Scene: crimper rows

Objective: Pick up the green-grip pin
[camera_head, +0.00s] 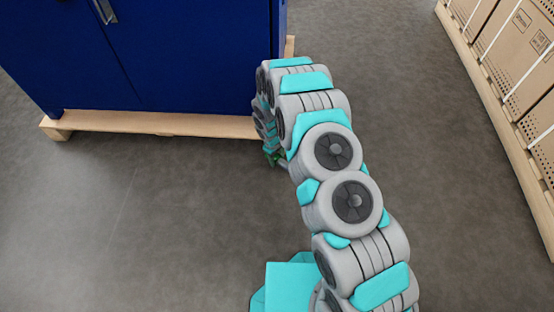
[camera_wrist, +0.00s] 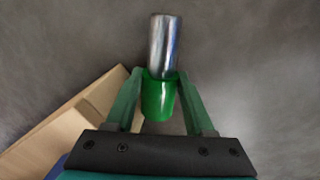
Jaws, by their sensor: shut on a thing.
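The green-grip pin has a silver metal shaft and a green grip (camera_wrist: 158,98). In the wrist view it is between the two fingers of my gripper (camera_wrist: 160,88), with the shaft pointing toward the top of the picture. My gripper is shut on the green grip. In the head view my gripper is mostly hidden behind my arm. Only a small bit of green (camera_head: 272,157) shows there, near the pallet's right end; I cannot tell whether it is the pin or a finger.
A blue cabinet (camera_head: 190,55) stands on a wooden pallet (camera_head: 160,123) at the upper left. The pallet's edge also shows in the wrist view (camera_wrist: 60,125), left of the gripper. Cardboard boxes (camera_head: 510,50) stand on another pallet at the right. The grey floor between is clear.

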